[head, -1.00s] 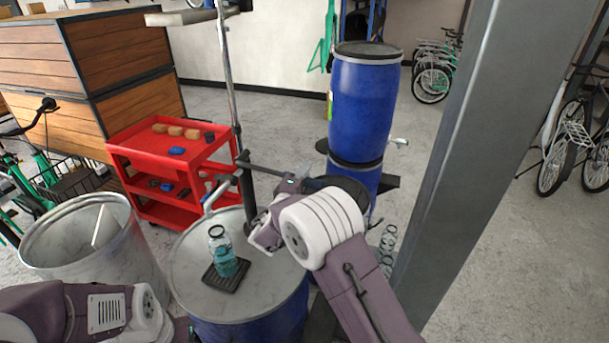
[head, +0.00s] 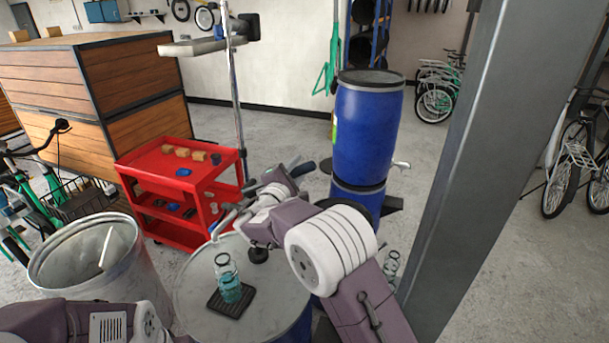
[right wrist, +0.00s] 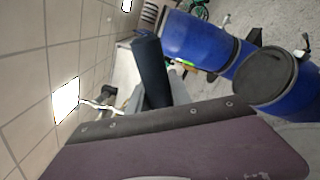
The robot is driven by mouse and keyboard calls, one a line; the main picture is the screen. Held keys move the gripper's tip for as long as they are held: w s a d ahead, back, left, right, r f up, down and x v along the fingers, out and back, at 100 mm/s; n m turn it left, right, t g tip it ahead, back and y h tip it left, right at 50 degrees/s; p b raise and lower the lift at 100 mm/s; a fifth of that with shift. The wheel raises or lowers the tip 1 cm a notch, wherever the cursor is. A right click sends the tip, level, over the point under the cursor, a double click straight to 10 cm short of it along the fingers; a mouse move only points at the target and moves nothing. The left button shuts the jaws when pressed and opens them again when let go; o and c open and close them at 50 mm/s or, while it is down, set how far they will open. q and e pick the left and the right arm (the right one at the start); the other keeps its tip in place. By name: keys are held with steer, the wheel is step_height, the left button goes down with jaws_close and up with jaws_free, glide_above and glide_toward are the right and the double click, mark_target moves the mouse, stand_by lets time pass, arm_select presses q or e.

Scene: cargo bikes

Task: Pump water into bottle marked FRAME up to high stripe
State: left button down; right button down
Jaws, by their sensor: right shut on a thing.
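A clear bottle (head: 228,283) with teal-tinted water in its lower part stands upright on a small black tray (head: 232,306) on the blue drum's grey lid (head: 196,292). I cannot read its marking or see its stripes clearly. The pump's grey spout (head: 222,222) rises behind the bottle. My right gripper (head: 287,178) is shut on the dark pump handle (head: 304,168), above and behind the bottle. The handle (right wrist: 150,70) also shows in the right wrist view. My left arm is at the lower left; its gripper is out of view.
A grey metal bin (head: 60,262) stands left of the drum, with a red cart (head: 150,182) behind it. Stacked blue drums (head: 365,130) and a grey post (head: 452,150) are on the right. Some clear bottles (head: 391,264) stand on the floor by the post.

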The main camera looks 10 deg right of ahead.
steer(key=shift+w+a+r+n+p, duration=0.2)
steer(key=shift+a+r+n+p, duration=0.15)
steer(key=shift+r, duration=0.2)
steer(key=shift+w+a+r+n+p, duration=0.25)
steer(key=shift+a+r+n+p, duration=0.05)
steer(key=shift+r, duration=0.25)
steer(key=shift+w+a+r+n+p, duration=0.2)
steer(key=shift+a+r+n+p, duration=0.15)
steer(key=shift+r, duration=0.2)
steer(key=c, duration=1.2)
jaws_free()
steer(key=shift+o, duration=0.2)
steer(key=shift+f, duration=0.1)
steer(key=b+v, duration=0.4)
steer(key=v, duration=0.5)
